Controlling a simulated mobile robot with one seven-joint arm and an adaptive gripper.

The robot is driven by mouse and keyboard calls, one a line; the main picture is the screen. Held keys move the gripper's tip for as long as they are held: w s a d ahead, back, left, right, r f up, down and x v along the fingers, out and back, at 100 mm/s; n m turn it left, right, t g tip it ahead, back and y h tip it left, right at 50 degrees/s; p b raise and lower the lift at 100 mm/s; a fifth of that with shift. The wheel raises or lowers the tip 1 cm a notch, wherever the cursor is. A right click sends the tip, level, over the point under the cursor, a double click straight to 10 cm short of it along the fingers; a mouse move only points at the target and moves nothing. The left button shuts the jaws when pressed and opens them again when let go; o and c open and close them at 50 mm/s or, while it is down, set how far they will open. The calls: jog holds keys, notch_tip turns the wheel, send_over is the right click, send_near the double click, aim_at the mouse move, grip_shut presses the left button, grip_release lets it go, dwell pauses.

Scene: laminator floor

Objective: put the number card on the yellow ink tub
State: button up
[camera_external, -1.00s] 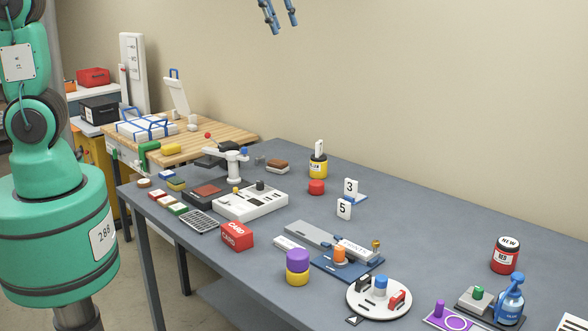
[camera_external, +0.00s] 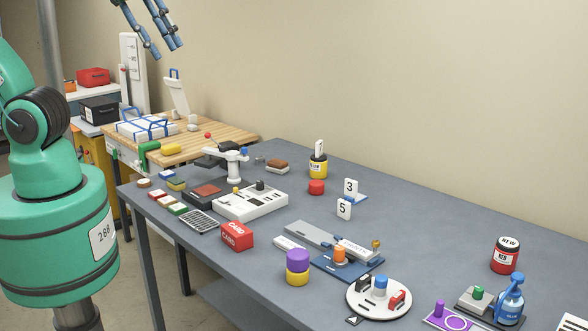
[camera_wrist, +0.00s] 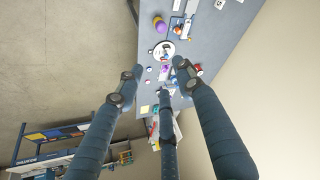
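The yellow ink tub (camera_external: 318,168) stands at the back of the grey table in the external view. A narrow white upright piece (camera_external: 319,148) shows at its top; I cannot tell whether it rests on the tub or stands behind it. A white card reading 3 (camera_external: 351,187) stands upright to the right, by a flat blue piece. A white card reading 5 (camera_external: 344,208) stands just in front of it. My gripper (camera_external: 168,52) is high at the upper left, far from the cards and tub. Its fingers are spread and empty in the wrist view (camera_wrist: 156,82).
A red ink tub (camera_external: 505,257) and blue spray bottle (camera_external: 510,300) stand at the right. A white machine (camera_external: 250,202) and red card box (camera_external: 237,236) occupy the left. The back right tabletop is clear.

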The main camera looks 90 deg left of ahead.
jog(key=shift+m, duration=0.4)
jog(key=s, duration=0.1)
jog(key=s+d+f, duration=0.1)
jog(key=s+f, duration=0.1)
jog(key=s, duration=0.1)
jog(key=shift+d+f, duration=0.2)
jog(key=shift+d, duration=0.1)
notch_tip(320, 180, down, 14)
jog(key=b, duration=1.3)
jog(key=shift+r+b, duration=0.15)
jog(key=shift+b, duration=0.2)
